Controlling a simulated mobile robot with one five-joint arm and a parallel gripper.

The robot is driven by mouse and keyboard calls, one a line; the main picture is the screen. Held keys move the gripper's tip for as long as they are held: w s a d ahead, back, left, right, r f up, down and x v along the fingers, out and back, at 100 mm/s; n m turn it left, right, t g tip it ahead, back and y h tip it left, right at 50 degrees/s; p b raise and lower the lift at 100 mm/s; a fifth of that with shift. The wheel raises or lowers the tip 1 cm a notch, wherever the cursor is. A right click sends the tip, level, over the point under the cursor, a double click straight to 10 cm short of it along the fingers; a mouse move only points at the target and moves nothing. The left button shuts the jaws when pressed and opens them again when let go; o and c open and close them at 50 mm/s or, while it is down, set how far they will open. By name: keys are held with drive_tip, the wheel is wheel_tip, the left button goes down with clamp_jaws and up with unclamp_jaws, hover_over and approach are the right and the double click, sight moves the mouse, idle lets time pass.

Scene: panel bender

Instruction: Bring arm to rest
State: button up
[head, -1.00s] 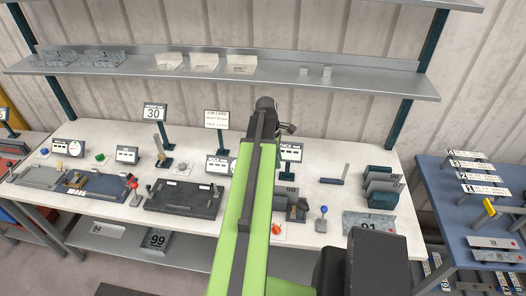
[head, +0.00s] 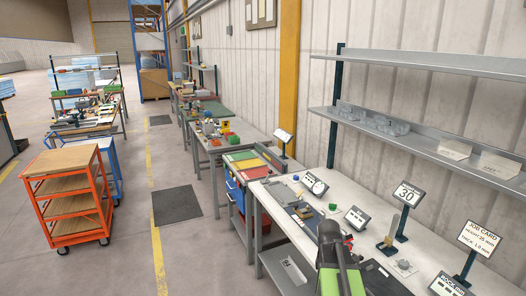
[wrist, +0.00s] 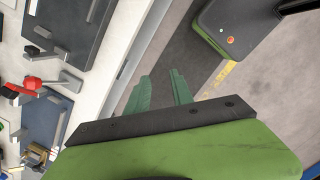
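My gripper (wrist: 161,90) shows in the wrist view as two green fingers spread apart, with nothing between them. Grey floor shows between and beyond the fingers. In the head view my green and black arm (head: 340,278) rises from the bottom edge, in front of the white workbench (head: 312,222); the fingers cannot be made out there.
In the wrist view a red-handled fixture (wrist: 25,86) lies left of the fingers. An orange cart (head: 70,195) stands left; the aisle (head: 125,245) is clear.

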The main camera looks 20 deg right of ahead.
drive_tip(key=a+f+m+b, duration=0.2)
drive_tip(key=a+m, duration=0.3)
drive_tip(key=a, duration=0.8)
drive_tip(key=w+a+f+m+y+b, duration=0.1)
drive_tip(key=a+f+m, duration=0.3)
drive_tip(key=a, duration=0.9)
drive_tip(key=shift+a+f+m+t+b, duration=0.15)
drive_tip(key=shift+f+m+t+b, duration=0.2)
drive_tip(key=shift+m+b, duration=0.4)
